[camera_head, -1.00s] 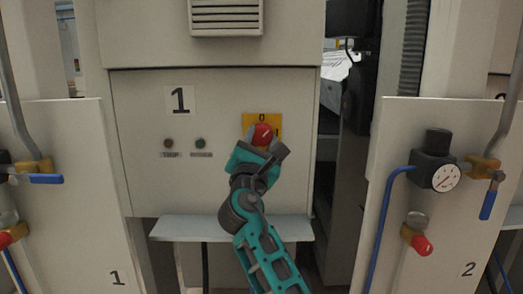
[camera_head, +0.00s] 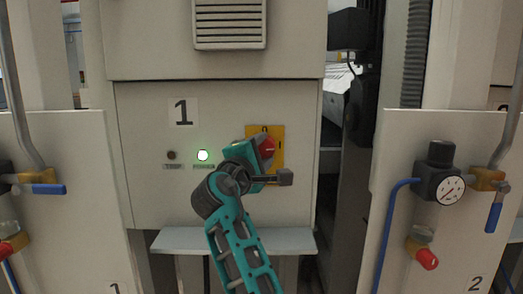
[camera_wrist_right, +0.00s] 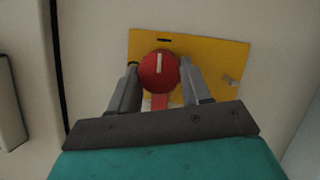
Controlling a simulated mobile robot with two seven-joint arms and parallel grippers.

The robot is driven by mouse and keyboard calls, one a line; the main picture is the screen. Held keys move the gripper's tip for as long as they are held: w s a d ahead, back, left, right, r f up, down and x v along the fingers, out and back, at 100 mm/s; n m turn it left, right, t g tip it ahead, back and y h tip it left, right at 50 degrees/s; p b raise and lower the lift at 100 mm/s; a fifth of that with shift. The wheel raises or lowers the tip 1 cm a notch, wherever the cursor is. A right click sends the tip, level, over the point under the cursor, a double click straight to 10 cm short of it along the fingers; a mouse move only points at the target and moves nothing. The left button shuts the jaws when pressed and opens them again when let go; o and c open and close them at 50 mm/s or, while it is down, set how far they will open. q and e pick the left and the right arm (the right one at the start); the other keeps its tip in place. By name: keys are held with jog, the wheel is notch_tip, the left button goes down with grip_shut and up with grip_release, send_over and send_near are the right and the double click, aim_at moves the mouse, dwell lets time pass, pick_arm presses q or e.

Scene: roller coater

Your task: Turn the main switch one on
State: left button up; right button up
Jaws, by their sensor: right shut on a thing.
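The main switch is a red round knob (camera_head: 267,147) with a white pointer mark, on a yellow plate (camera_head: 278,160) on the cabinet panel marked 1. In the wrist view the red knob (camera_wrist_right: 159,70) sits between the two fingers of my right gripper (camera_wrist_right: 160,80), which is shut on it, in front of the yellow plate (camera_wrist_right: 215,58). In the head view my right gripper (camera_head: 266,160) is at the knob and covers part of the plate. My left gripper is not in view.
A dark lamp (camera_head: 171,155) is left of the lit one. A grey ledge (camera_head: 180,240) juts out below the panel. Side panels carry a gauge (camera_head: 451,190), blue-handled valves (camera_head: 495,216) and red knobs (camera_head: 427,259). A vent (camera_head: 230,22) is above.

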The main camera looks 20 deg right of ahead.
jog(key=shift+m, duration=0.4)
jog(key=o, duration=1.1)
jog(key=shift+c, duration=0.2)
jog(key=p+v, duration=0.1)
jog(key=v, duration=1.2)
jog(key=shift+r, duration=0.2)
